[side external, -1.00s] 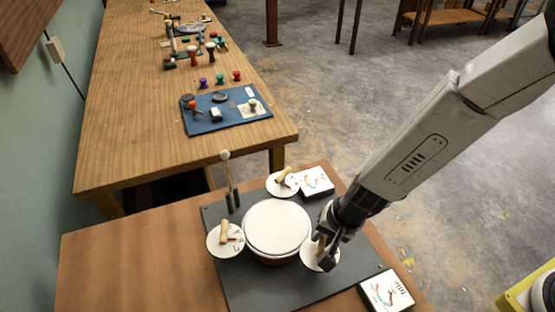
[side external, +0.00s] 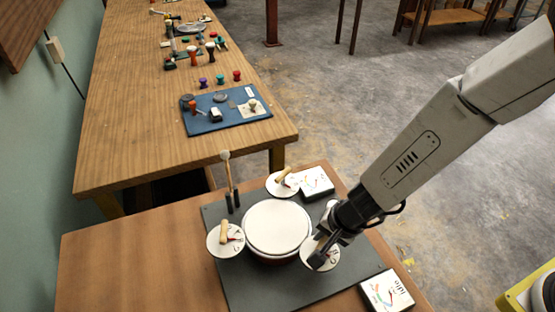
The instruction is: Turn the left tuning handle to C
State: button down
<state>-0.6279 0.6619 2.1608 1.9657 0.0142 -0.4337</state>
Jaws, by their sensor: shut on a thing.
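A goblet drum (side external: 277,226) with a white head stands on a dark grey board (side external: 258,288). Three round white dials with handles surround it: one at the picture's left (side external: 216,243) with a wooden handle (side external: 224,230), one behind the drum (side external: 274,190) with a wooden handle (side external: 285,174), and one at the picture's right (side external: 333,257). My gripper (side external: 319,256) is low over the right dial, shut on its handle. The fingers hide this handle and most of that dial's marks. Letters on the dials are too small to read surely.
White picture cards lie behind the drum (side external: 317,181) and at the front right (side external: 387,291). A mallet (side external: 227,170) stands upright in dark holders at the board's back left. A longer wooden table (side external: 130,130) behind bears a blue mat (side external: 203,127) and small items.

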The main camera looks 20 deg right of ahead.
jog(key=shift+w+a+r, duration=0.1)
dwell(0.3)
jog(key=c, duration=1)
grip_release()
jog(key=shift+o, duration=0.6)
jog(key=shift+n+g, duration=0.3)
jog(key=shift+n, duration=0.8)
